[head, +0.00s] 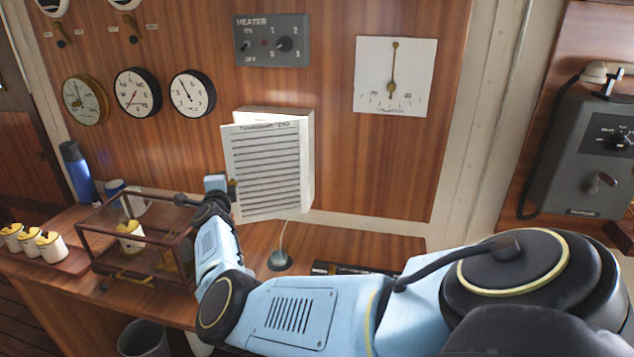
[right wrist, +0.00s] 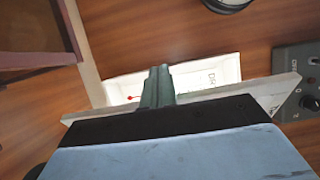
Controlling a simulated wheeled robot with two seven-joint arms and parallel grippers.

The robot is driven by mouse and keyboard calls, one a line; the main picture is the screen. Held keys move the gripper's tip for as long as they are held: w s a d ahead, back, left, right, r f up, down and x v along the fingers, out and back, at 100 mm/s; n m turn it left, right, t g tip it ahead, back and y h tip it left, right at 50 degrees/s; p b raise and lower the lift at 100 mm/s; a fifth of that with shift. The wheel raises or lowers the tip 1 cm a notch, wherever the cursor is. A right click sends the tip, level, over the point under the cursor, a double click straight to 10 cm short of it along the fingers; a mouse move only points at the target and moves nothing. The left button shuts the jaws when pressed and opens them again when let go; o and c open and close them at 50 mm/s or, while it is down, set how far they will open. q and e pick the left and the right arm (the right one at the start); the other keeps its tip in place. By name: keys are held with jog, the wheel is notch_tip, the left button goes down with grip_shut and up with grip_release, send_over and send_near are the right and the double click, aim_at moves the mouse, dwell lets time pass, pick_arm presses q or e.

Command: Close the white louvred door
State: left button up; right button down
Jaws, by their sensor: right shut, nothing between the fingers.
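The white louvred door (head: 266,170) hangs on a white wall box (head: 308,150) and stands partly open. Its left edge is away from the box, and the right edge is close to it. My right gripper (head: 232,187) is at the door's left edge, shut and empty. In the right wrist view, the shut fingers (right wrist: 158,85) overlap the pale door edge (right wrist: 285,88), with part of the white box interior (right wrist: 225,70) showing beyond. I cannot tell whether the fingers touch the door. My left gripper is not in view.
A glass case with a dark red frame (head: 130,240) stands on the wooden counter, left of my right forearm. A heater panel (head: 272,40) is above the box.

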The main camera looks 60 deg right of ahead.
jog(key=shift+a, duration=0.1)
dwell(0.3)
jog(key=s+a+p, duration=0.4)
jog(key=a+p, duration=0.1)
jog(key=a, duration=0.7)
jog(key=s+d+m+g+h+b, duration=0.35)
jog(key=s+d+m+b, duration=0.25)
jog(key=s+d+m, duration=0.45)
jog(key=s+a+m+t+y+b, duration=0.3)
jog(key=a+m+t+y+b, duration=0.15)
jog(key=a+m, duration=0.4)
jog(key=w+d+n, duration=0.1)
jog(key=w+d, duration=0.7)
jog(key=w, duration=0.2)
jog(key=shift+f+n, duration=0.15)
jog(key=shift+n, duration=0.25)
